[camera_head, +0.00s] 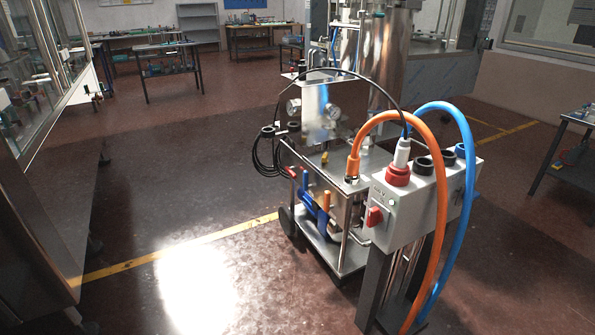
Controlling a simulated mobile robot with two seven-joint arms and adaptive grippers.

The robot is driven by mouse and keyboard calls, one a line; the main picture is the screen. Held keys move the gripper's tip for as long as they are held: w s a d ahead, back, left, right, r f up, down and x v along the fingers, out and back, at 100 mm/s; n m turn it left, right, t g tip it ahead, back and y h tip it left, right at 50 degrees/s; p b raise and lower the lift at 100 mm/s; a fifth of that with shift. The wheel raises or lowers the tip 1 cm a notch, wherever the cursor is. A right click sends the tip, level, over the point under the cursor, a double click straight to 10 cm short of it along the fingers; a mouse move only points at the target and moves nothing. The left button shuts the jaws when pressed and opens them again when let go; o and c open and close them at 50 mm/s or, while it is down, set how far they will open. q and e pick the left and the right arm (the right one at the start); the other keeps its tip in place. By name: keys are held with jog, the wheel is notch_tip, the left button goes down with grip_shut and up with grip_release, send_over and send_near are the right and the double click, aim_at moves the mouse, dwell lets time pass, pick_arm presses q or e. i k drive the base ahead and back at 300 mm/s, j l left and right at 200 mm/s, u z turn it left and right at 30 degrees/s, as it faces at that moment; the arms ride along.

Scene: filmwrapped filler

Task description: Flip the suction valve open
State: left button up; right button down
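A steel wheeled cart (315,158) stands right of centre. Several coloured valve handles sit on its front left side: a blue one (308,196), an orange one (326,201) and a small red one (292,172). Which of them is the suction valve I cannot tell, nor whether it is open or shut; the parts are small and overlap. Neither of my grippers is in view, and nothing is seen touching the handles.
A grey control box (402,218) with a red switch (374,217) stands in front of the cart. Orange (436,240) and blue (468,190) hoses arch over it. A glass-walled machine (40,90) is at left. The floor (190,190) between is clear.

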aim_at(306, 185)
jog(key=z, duration=3)
jog(key=k+j+z, duration=0.15)
jog(key=j+z, duration=0.3)
jog(key=k+j+z, duration=0.2)
jog(key=j+z, duration=0.3)
jog(key=k+j+z, duration=0.3)
jog(key=z, duration=0.15)
jog(key=k+j+z, duration=0.3)
jog(key=z, duration=0.15)
jog(key=k+j+z, duration=0.1)
jog(key=k, duration=0.8)
jog(key=k+j+u, duration=0.1)
jog(key=k+u, duration=0.25)
jog(key=k+j+u, duration=0.35)
jog(key=k+l, duration=0.1)
